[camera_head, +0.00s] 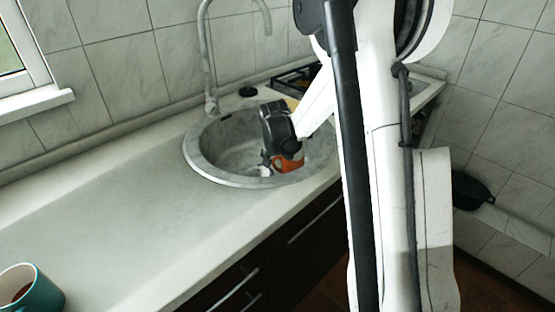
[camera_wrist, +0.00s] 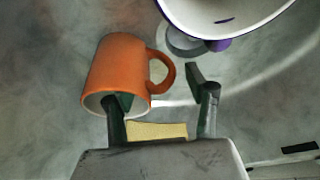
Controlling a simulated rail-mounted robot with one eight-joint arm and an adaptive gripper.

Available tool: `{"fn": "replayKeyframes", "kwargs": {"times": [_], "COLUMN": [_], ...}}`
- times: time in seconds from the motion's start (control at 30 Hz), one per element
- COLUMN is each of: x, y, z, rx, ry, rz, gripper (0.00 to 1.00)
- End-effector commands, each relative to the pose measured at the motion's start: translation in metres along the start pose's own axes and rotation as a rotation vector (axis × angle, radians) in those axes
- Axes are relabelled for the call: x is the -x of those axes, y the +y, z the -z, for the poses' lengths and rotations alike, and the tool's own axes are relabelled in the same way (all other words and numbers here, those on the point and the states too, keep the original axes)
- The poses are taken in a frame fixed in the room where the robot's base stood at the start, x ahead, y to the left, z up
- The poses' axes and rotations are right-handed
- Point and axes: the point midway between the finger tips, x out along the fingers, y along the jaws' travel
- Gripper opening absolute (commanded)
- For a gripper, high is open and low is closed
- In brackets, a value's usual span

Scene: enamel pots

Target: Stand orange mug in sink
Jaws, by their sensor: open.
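The orange mug (camera_head: 291,163) is in the round sink (camera_head: 207,168), at its near right side; it also shows in the wrist view (camera_wrist: 115,62). In the wrist view its white-edged opening faces my gripper and its handle points right. My gripper (camera_wrist: 157,85) is open, with its left finger over or inside the mug's opening and its right finger apart, to the right of the handle. I cannot tell whether the finger touches the mug. In the head view my gripper reaches down into the sink and partly covers the mug.
A white bowl-like vessel with a purple rim (camera_wrist: 230,14) is close by, beside a grey round piece (camera_wrist: 184,40). A yellow block (camera_wrist: 157,131) shows behind the fingers. A tap (camera_head: 210,70) rises behind the sink. A teal mug (camera_head: 38,291) stands at the counter's left; the counter between is clear.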

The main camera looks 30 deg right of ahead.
Motion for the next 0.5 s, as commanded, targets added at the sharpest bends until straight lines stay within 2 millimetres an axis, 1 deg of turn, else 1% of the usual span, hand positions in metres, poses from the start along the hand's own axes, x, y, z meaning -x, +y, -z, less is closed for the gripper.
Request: {"fn": "replayKeyframes", "kwargs": {"times": [0.07, 0.17, 0.5], "x": [0.004, 0.016, 0.080], "y": [0.000, 0.000, 0.000], "z": [0.002, 0.001, 0.001], "rx": [0.000, 0.001, 0.001], "ry": [0.000, 0.000, 0.000], "rz": [0.000, 0.000, 0.000], "gripper": [0.50, 0.50, 0.50]}}
